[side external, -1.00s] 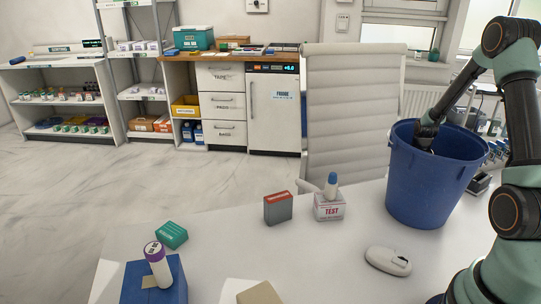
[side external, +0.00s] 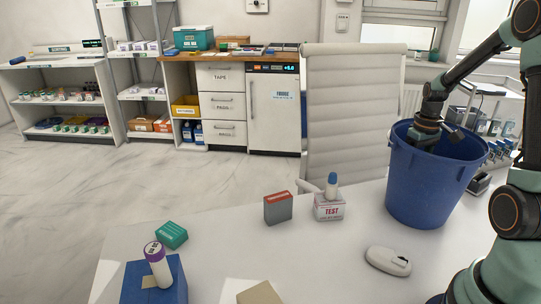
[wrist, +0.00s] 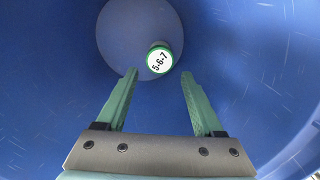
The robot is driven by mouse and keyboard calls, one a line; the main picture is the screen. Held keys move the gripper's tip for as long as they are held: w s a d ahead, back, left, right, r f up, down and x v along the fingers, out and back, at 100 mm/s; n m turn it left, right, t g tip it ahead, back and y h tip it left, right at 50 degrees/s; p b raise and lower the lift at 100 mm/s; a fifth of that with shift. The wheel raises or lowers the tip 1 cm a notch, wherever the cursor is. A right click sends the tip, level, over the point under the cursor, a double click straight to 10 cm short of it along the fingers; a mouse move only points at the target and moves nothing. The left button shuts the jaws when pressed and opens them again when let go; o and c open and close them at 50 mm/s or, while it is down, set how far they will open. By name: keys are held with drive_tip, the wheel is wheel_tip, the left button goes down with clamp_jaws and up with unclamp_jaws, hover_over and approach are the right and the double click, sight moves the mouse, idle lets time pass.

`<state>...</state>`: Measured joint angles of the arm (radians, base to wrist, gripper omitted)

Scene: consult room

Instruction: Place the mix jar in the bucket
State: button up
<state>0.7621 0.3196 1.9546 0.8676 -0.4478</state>
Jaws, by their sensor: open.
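The blue bucket (side external: 425,190) stands upright on the desk at the right. My gripper (wrist: 158,74) reaches down into it; in the side view its fingertips are hidden by the wall. In the wrist view the two green fingers are apart, with nothing held between them. A round jar (wrist: 160,60) with a white top marked "5-6-7" and a green rim is in the bucket, beyond the fingertips and apart from them, at the bucket's floor (wrist: 125,35). I cannot read the word "mix" on it.
On the desk are a white mouse (side external: 388,261), a TEST box (side external: 329,211) with a blue-capped bottle on it, a grey-red box (side external: 278,208), a teal box (side external: 172,235) and a purple-capped tube (side external: 158,268) on a blue block. A chair (side external: 355,115) stands behind.

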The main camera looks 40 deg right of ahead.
drive_tip(key=shift+r, duration=1.4)
drive_tip(key=w+r+m+t+h, duration=0.1)
drive_tip(key=w+r+m, duration=0.15)
drive_tip(key=r, duration=0.35)
drive_tip(key=w+r+m+t+h, duration=0.1)
drive_tip(key=r+m, duration=0.2)
drive_tip(key=r, duration=0.4)
drive_tip(key=s+a+f+n+t+y, duration=0.1)
drive_tip(key=a+n, duration=0.3)
drive_tip(key=a, duration=0.9)
drive_tip(key=s+a+f+n+t+y, duration=0.1)
drive_tip(key=a+n, duration=0.4)
drive_tip(key=a, duration=0.9)
drive_tip(key=shift+s+t, duration=0.6)
drive_tip(key=shift+t, duration=0.2)
